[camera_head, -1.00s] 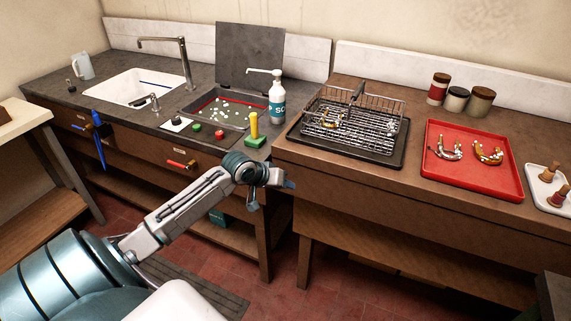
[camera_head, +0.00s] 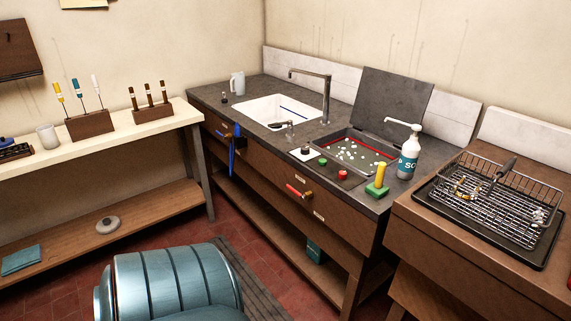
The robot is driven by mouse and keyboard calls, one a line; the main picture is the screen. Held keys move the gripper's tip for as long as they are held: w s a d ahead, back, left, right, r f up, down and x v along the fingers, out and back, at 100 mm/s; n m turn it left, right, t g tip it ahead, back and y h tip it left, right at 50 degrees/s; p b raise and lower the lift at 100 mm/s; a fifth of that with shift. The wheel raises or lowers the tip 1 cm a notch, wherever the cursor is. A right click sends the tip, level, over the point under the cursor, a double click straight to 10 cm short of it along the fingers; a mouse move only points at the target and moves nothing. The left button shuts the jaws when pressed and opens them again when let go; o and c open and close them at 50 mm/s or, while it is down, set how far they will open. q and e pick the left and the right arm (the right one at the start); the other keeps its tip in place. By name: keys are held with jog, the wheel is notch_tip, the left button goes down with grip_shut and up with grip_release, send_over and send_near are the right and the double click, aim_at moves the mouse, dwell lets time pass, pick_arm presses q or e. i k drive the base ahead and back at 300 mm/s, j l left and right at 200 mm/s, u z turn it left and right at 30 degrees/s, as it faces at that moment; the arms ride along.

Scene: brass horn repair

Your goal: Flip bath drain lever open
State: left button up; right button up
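The bath (camera_head: 362,139) is a dark basin set in the counter, with its grey lid (camera_head: 392,104) raised and white bits floating inside by a red line. A red-handled lever (camera_head: 296,190) with a brass end sits on the cabinet front below the bath; it looks like the drain lever. Its handle lies roughly along the front, slightly tilted. Neither gripper is in view.
A white sink (camera_head: 268,111) with a tall tap (camera_head: 325,95) lies left of the bath. Red floor (camera_head: 262,268) before the cabinet is partly clear.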

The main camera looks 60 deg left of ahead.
aim_at(302, 197)
jog(key=j+u, duration=0.35)
jog(key=i+j+u, duration=0.15)
jog(key=u, duration=0.2)
jog(key=i+j+u, duration=0.15)
jog(key=u, duration=0.2)
jog(key=j, duration=0.1)
